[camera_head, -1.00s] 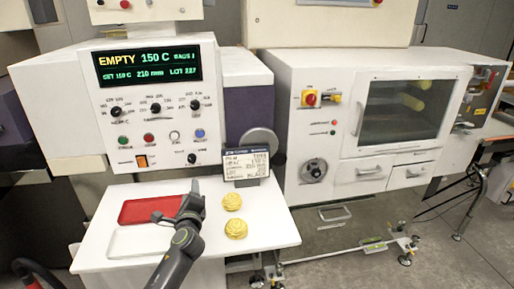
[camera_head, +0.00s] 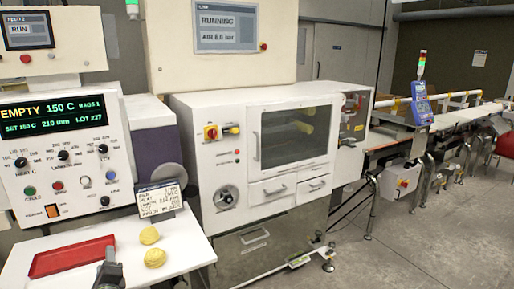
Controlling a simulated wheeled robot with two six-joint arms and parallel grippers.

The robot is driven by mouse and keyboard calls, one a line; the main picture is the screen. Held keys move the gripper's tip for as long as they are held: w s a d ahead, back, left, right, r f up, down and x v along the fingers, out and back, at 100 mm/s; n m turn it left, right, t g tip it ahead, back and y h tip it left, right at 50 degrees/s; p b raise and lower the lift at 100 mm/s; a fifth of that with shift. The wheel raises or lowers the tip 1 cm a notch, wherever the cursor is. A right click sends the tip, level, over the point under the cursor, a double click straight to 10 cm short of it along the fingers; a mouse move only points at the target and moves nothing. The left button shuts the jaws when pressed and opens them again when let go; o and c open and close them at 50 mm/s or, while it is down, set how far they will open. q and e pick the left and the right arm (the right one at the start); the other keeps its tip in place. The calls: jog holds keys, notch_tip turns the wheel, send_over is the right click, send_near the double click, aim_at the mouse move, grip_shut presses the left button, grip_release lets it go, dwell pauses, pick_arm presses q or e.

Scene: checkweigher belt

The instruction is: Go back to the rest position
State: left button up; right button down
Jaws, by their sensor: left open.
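My left gripper (camera_head: 109,272) shows at the bottom left of the head view, over the white shelf (camera_head: 190,250). It looks empty, though the finger gap is hard to see from this angle. A red tray (camera_head: 72,257) lies on the shelf to its left. Two yellow round items (camera_head: 150,236) lie on the shelf to its right, apart from the gripper. My right gripper is not in view.
A label card (camera_head: 160,198) stands at the back of the shelf. The control panel (camera_head: 60,165) reads EMPTY 150 C. A white cabinet machine (camera_head: 215,178) stands to the right, with a conveyor (camera_head: 460,118) beyond. Grey floor is open at the lower right.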

pick_arm(q)
jog(key=s+d+f+n+g+h, duration=0.1)
jog(key=s+f+n+g, duration=0.2)
jog(key=s+f+n, duration=0.5)
jog(key=s+d+f+n+g+h, duration=0.1)
jog(key=s+f+n+g, duration=0.25)
jog(key=s, duration=0.85)
jog(key=s+d+f+n+g+h, duration=0.1)
jog(key=s+d+n+g+h, duration=0.3)
jog(key=s, duration=0.6)
jog(key=s+d+f+n+g+h, duration=0.15)
jog(key=s+d+n, duration=0.3)
jog(key=s, duration=0.55)
notch_tip(320, 180, down, 23)
jog(key=a+g, duration=0.1)
jog(key=s+d+f+g+b, duration=0.1)
jog(key=s+f, duration=1.4)
jog(key=f, duration=0.3)
jog(key=shift+f+m+g+b, duration=0.15)
jog(key=shift+m+g+b, duration=0.15)
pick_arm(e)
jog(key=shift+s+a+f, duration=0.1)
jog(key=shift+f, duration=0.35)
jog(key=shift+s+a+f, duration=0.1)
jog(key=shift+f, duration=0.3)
pick_arm(q)
jog(key=shift+d, duration=0.1)
